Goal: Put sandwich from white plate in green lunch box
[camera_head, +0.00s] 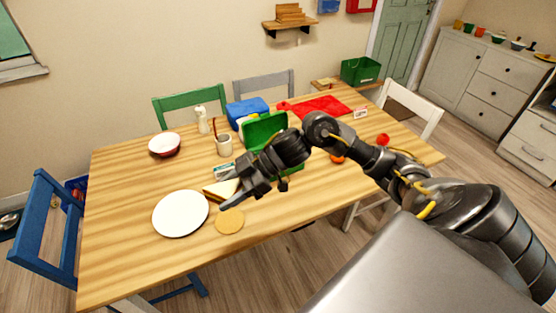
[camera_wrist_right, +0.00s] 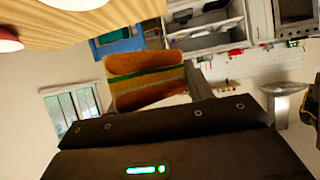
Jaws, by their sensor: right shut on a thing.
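The sandwich (camera_head: 218,191) is held by my right gripper (camera_head: 236,190), just right of the white plate (camera_head: 180,214). The wrist view shows the sandwich (camera_wrist_right: 148,80) close up, with brown bread and a green layer, in front of the gripper body. The white plate is empty. The green lunch box (camera_head: 264,129) stands behind my right gripper with its lid raised; my arm and hand hide much of its tray. My left gripper is in neither view.
A round tan disc (camera_head: 230,221) lies right of the plate. A cup with utensils (camera_head: 224,145), a white bottle (camera_head: 202,120), a red-rimmed bowl (camera_head: 164,145) and a blue box (camera_head: 247,109) stand farther back. A red cloth (camera_head: 318,106) lies far right. The front left tabletop is clear.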

